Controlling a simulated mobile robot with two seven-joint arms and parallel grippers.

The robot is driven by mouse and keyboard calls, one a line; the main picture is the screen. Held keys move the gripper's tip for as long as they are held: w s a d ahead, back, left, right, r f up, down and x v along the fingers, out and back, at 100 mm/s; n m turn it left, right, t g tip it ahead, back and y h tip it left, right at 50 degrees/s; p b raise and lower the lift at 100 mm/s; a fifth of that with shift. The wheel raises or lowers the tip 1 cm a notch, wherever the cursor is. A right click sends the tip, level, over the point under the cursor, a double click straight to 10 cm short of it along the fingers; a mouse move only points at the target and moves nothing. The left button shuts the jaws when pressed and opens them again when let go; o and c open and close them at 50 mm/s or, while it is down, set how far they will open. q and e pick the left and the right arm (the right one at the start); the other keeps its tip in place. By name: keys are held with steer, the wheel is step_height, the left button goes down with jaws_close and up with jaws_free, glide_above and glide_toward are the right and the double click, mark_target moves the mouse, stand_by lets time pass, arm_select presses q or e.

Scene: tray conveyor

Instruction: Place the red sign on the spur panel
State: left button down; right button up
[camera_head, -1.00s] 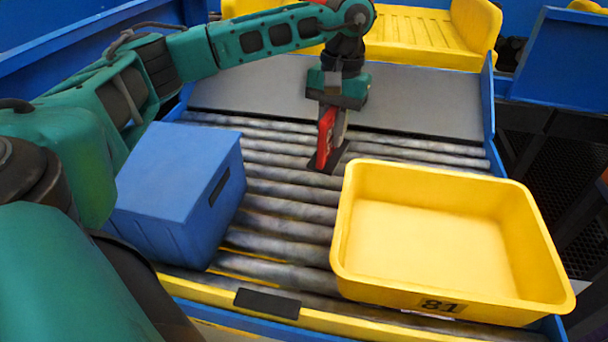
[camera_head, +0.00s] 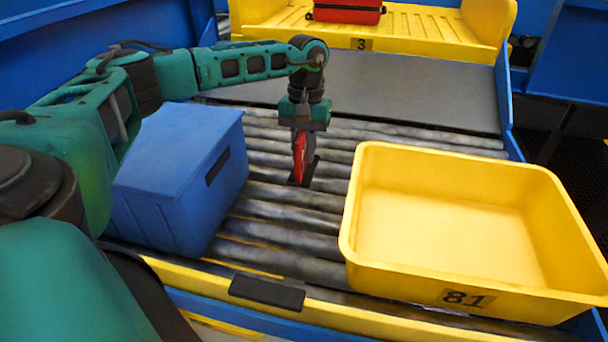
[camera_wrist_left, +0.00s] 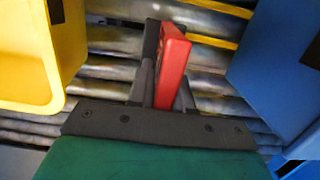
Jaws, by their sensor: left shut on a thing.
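The red sign (camera_head: 299,156) is a thin upright slab with a dark flat part at its foot, held above the rollers between the blue box and the yellow tray. My left gripper (camera_head: 302,137) points down and is shut on the sign's upper part. In the left wrist view the red sign (camera_wrist_left: 172,65) stands between the gripper's fingers (camera_wrist_left: 162,88). A plain grey panel (camera_head: 400,88) lies beyond the rollers. A small dark plate (camera_head: 267,292) is on the yellow front rail. I cannot tell which is the spur panel. My right gripper is not in view.
A blue box (camera_head: 180,150) stands on the rollers left of the gripper. A large empty yellow tray (camera_head: 400,275) marked 81 stands to the right. Another yellow tray (camera_head: 420,47) marked 3 holds a red case (camera_head: 345,10) at the back. Bare rollers (camera_head: 290,222) lie between box and tray.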

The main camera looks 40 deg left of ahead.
mark_target(304, 172)
arm_select(q)
steer(key=shift+f+b, duration=0.7)
steer(key=shift+f, duration=2.45)
steer(key=shift+f, duration=0.1)
steer(key=c, duration=1)
jaws_free()
steer(key=shift+c, duration=0.2)
